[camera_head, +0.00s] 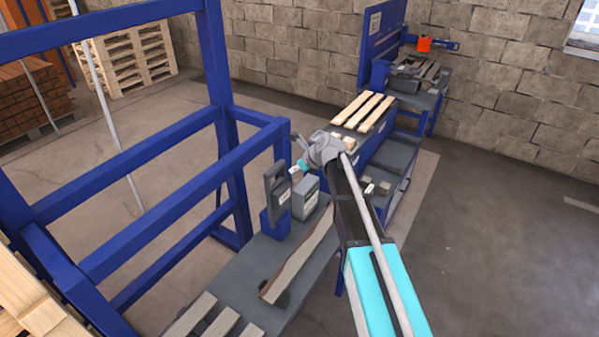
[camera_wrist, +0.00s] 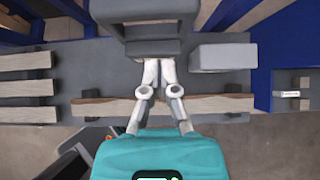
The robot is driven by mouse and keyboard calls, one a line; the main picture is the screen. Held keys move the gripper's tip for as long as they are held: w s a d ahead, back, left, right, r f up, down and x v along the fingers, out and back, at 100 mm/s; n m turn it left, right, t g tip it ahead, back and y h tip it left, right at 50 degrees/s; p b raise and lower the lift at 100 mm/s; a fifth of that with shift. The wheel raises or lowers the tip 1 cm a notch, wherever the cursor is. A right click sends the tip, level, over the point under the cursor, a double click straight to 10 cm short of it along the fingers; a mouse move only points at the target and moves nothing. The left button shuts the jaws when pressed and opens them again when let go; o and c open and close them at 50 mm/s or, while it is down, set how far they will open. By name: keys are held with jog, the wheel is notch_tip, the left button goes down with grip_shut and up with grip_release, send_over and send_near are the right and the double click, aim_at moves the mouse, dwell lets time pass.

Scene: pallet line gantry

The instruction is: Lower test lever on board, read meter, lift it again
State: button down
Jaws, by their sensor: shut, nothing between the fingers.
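My gripper (camera_wrist: 158,66) is shut and empty, its two pale fingertips together. In the head view my gripper (camera_head: 294,171) is beside a dark upright board (camera_head: 274,183) on a blue post. In the wrist view the dark board (camera_wrist: 150,13) is at the top centre, and the fingertips overlap its lower edge. I cannot tell if they touch it. A grey box (camera_head: 305,197) with a pale label stands right of the board; it also shows in the wrist view (camera_wrist: 222,57). I cannot make out the test lever or a meter reading.
The grey bench (camera_head: 235,270) bears a long wooden plank (camera_head: 302,258) and several slats (camera_head: 205,318). A blue gantry frame (camera_head: 150,235) stands at the left. Another blue bench with slats (camera_head: 363,112) is behind my arm. Floor at the right (camera_head: 500,240) is clear.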

aim_at(277, 164)
jog(key=shift+w+a, duration=0.55)
jog(key=shift+a, duration=0.3)
jog(key=shift+w+a, duration=0.5)
jog(key=shift+a, duration=0.3)
jog(key=shift+w+a+r, duration=0.1)
jog(key=shift+w+a, duration=0.4)
jog(key=shift+a, duration=0.25)
jog(key=shift+w+a, duration=0.45)
jog(key=shift+a, duration=0.25)
jog(key=shift+s+d, duration=0.1)
jog(key=shift+s+d, duration=0.25)
jog(key=shift+d, duration=0.15)
jog(key=s+d, duration=0.1)
jog(key=d+p, duration=0.1)
jog(key=shift+s+d+r, duration=0.3)
jog(key=shift+s+d, duration=0.1)
jog(key=p+v, duration=0.7)
jog(key=v, duration=0.2)
jog(key=shift+a+r+p, duration=0.15)
jog(key=shift+r+p, duration=0.25)
jog(key=shift+r, duration=0.2)
jog(key=shift+w, duration=0.1)
